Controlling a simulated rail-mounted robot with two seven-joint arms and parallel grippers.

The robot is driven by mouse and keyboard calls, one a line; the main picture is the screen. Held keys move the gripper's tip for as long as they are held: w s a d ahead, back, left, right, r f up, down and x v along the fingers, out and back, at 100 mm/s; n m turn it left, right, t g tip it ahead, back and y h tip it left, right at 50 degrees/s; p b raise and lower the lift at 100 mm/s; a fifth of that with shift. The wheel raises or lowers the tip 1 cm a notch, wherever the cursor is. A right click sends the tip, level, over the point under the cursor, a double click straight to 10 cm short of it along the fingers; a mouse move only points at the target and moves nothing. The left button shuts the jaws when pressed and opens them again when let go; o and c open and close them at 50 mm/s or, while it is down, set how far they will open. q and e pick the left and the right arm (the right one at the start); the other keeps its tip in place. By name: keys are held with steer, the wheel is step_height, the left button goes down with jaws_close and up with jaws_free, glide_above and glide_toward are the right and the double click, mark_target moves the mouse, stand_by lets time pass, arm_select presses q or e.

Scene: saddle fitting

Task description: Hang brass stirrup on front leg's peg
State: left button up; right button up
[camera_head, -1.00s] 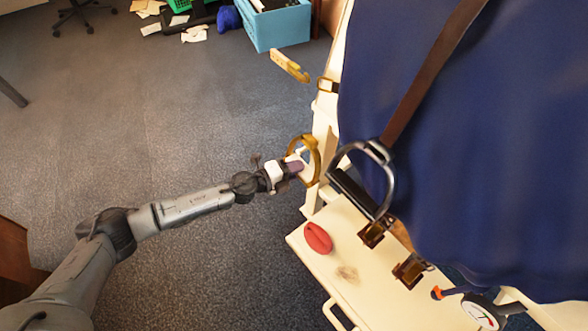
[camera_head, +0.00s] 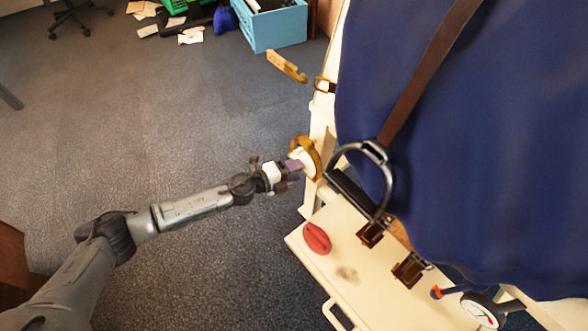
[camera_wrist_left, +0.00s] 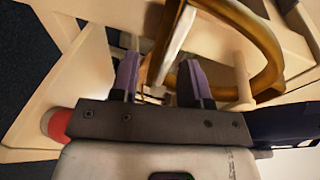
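The brass stirrup (camera_head: 313,152) with its pale tread is at the cream stand's front leg (camera_head: 310,195). In the left wrist view the brass loop (camera_wrist_left: 275,50) curves around a cream rod (camera_wrist_left: 243,82), which looks like the peg. I cannot tell whether the stirrup rests on it. My left gripper (camera_head: 295,168) is at the stirrup's near side. In the wrist view its two purple fingers (camera_wrist_left: 159,78) stand apart, with the stirrup's side and tread showing between and beyond them and a gap visible. My right gripper is not in view.
A dark metal stirrup (camera_head: 391,185) hangs on a brown strap (camera_head: 432,70) over the blue cloth (camera_head: 450,160), close right. A red oval object (camera_head: 317,238) and brown clips (camera_head: 410,268) sit on the cream shelf (camera_head: 350,285). Open carpet lies left.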

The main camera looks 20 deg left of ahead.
arm_select(q)
steer(key=shift+o, duration=0.9)
steer(key=p+v, duration=0.3)
steer(key=v, duration=1)
steer(key=shift+s+a+p, duration=0.25)
steer(key=shift+a+p, duration=0.05)
steer(key=shift+r, duration=0.1)
